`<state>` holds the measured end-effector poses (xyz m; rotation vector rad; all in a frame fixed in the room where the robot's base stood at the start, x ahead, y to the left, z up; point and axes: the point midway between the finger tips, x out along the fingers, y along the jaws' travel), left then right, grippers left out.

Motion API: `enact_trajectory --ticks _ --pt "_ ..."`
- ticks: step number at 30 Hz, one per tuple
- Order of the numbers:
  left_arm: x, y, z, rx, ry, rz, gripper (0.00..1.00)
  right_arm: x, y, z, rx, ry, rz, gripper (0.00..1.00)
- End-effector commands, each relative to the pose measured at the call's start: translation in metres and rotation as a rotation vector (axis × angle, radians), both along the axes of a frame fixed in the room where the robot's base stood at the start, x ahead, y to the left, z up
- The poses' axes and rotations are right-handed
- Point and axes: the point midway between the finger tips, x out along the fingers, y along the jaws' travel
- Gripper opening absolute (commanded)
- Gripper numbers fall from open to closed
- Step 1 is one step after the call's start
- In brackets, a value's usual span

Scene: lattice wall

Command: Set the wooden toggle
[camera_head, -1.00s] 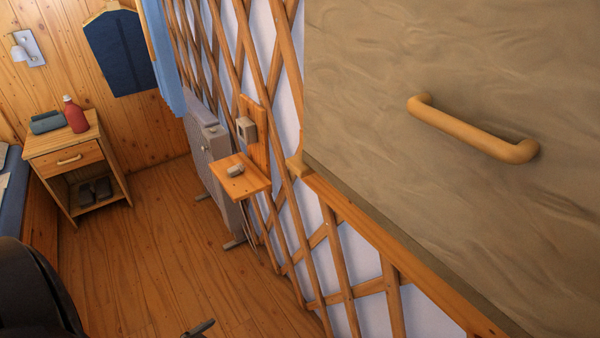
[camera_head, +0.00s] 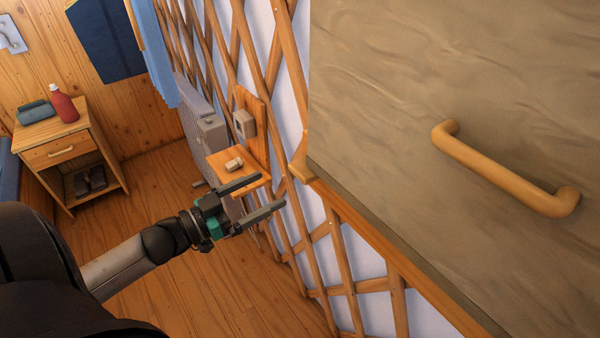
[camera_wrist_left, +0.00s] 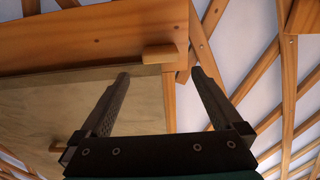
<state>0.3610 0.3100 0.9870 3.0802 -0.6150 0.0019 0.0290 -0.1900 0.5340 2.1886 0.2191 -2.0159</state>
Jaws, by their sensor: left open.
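A small light-wood block, which looks like the wooden toggle (camera_head: 300,170), sits at the lower left corner of the grey-brown panel (camera_head: 420,90). In the left wrist view the toggle (camera_wrist_left: 160,53) lies lengthwise on the wooden frame (camera_wrist_left: 95,40), close to the panel edge. My left gripper (camera_head: 272,190) is open and empty, its fingers pointing toward the toggle from the left. In the left wrist view the toggle appears just beyond and between the fingertips (camera_wrist_left: 160,73), apart from them. My right gripper is not in view.
The panel has a wooden bar handle (camera_head: 505,170). A lattice wall (camera_head: 335,250) runs beside and below it. Behind my left gripper, a small wooden shelf (camera_head: 225,158) holds a light object, with a grey radiator (camera_head: 200,128) behind. A nightstand (camera_head: 62,150) stands far left; floor between is clear.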

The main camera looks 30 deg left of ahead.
Motion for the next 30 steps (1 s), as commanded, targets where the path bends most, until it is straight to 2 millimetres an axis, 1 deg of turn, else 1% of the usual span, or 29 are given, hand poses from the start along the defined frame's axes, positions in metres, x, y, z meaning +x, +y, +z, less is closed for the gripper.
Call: enact_trajectory --ticks 1,3,12,16,22,30 --pt "0.009 -0.003 0.000 0.000 -0.004 -0.001 1.00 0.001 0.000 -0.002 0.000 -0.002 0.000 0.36" --pt "0.019 -0.007 0.000 0.001 -0.005 -0.001 1.00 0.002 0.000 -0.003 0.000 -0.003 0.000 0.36" --pt "0.060 -0.024 0.000 0.001 -0.003 0.001 1.00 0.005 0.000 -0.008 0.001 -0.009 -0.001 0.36" --pt "0.074 -0.030 0.000 0.001 -0.001 0.002 1.00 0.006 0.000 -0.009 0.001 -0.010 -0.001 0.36" --pt "0.088 -0.035 -0.001 0.001 0.001 0.002 1.00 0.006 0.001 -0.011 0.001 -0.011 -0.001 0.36" --pt "0.091 -0.037 -0.001 0.001 0.002 0.002 1.00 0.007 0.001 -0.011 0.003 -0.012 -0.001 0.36"
